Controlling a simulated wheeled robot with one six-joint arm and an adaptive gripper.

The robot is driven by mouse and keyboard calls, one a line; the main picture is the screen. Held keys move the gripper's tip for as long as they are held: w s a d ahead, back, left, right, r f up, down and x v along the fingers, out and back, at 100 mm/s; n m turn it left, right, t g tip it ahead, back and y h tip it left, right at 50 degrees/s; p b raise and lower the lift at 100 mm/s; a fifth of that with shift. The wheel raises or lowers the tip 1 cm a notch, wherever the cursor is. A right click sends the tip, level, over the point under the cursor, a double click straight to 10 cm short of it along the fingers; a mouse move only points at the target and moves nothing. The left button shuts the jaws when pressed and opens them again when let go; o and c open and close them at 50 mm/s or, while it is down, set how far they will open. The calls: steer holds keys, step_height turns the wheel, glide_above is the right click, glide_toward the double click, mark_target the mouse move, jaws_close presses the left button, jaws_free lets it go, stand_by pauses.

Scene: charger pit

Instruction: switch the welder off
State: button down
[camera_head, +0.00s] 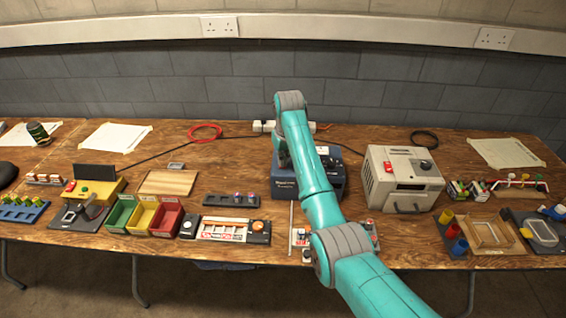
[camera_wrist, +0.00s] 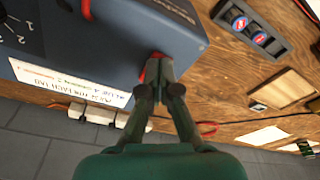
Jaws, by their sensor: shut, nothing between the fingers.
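The blue box that looks like the welder (camera_head: 284,188) stands on the bench behind my arm; its printed front is too small to read surely. The wrist view shows the box close up (camera_wrist: 125,35), with a black numbered dial (camera_wrist: 15,32) and a white label (camera_wrist: 68,82) on one face. My gripper (camera_wrist: 158,62) is shut, its tips together at a red part (camera_wrist: 148,70) at the box's edge. The tips partly hide this part, and I cannot tell its position or whether they touch it. In the head view, my arm hides the gripper and much of the box.
A light grey machine (camera_head: 380,190) with a red switch stands right of the blue box. A white socket strip (camera_head: 265,127) lies behind. Left are a dark two-button strip (camera_head: 220,200) and coloured bins (camera_head: 145,216). Bare wood lies left of the box.

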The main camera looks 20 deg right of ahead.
steer(key=shift+r, duration=3.5)
